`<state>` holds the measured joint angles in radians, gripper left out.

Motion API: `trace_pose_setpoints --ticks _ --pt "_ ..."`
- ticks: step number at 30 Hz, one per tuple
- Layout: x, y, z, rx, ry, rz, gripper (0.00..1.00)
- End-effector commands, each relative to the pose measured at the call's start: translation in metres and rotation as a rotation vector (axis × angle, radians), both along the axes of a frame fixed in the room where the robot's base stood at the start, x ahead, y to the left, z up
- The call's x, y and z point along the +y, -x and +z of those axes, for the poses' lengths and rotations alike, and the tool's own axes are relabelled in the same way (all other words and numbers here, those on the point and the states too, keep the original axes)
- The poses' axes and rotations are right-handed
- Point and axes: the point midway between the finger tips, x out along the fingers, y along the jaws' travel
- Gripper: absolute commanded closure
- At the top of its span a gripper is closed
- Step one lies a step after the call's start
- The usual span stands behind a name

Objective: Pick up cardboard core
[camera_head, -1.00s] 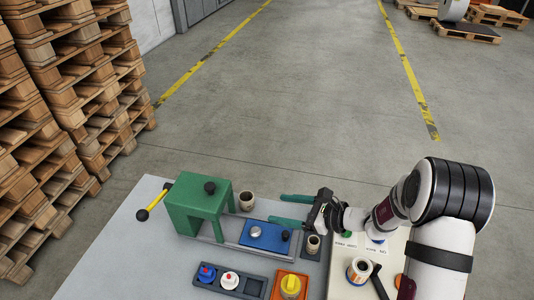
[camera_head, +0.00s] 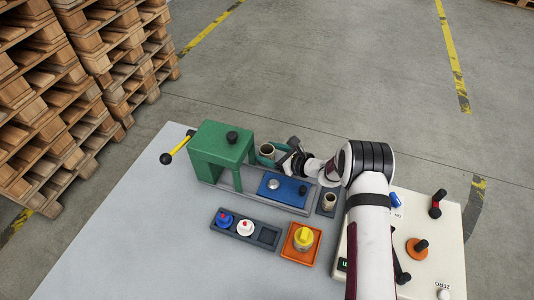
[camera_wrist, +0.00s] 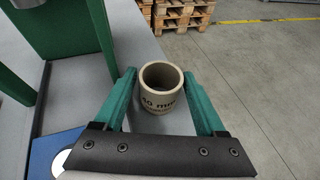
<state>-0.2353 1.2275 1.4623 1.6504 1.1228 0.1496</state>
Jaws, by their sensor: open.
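A tan cardboard core (camera_head: 267,149) stands on the grey table just right of the green press frame. In the wrist view this core (camera_wrist: 162,101) is upright, with a hollow top and dark print reading "40 mm". My gripper (camera_wrist: 159,74) is open, with one green finger on each side of the core. The right finger looks very close to its wall; I cannot tell whether it touches. In the head view my gripper (camera_head: 268,156) is low at the core and partly hides it.
The green press (camera_head: 222,152) with a yellow lever stands close left. A blue plate (camera_head: 283,189) lies in front. A grey tray (camera_head: 264,236) and an orange tray (camera_head: 301,255) are nearer. A control panel (camera_head: 440,240) is at right.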

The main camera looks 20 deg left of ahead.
Motion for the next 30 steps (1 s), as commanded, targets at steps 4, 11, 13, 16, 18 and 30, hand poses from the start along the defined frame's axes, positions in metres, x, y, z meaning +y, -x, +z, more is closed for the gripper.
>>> trace_pose_setpoints --ticks 4,11,13,16,18,30 --pt "0.0 0.0 0.0 0.0 0.0 0.0 0.27" --pt "-0.001 0.0 0.001 0.0 0.0 0.0 0.67" --pt "-0.001 0.0 0.001 0.0 0.0 0.0 0.79" --pt "-0.001 0.0 0.001 0.0 0.0 0.0 0.95" --pt "-0.001 0.0 0.001 0.0 0.0 0.0 0.95" --pt "0.0 -0.001 0.034 -0.005 -0.001 0.001 0.95"
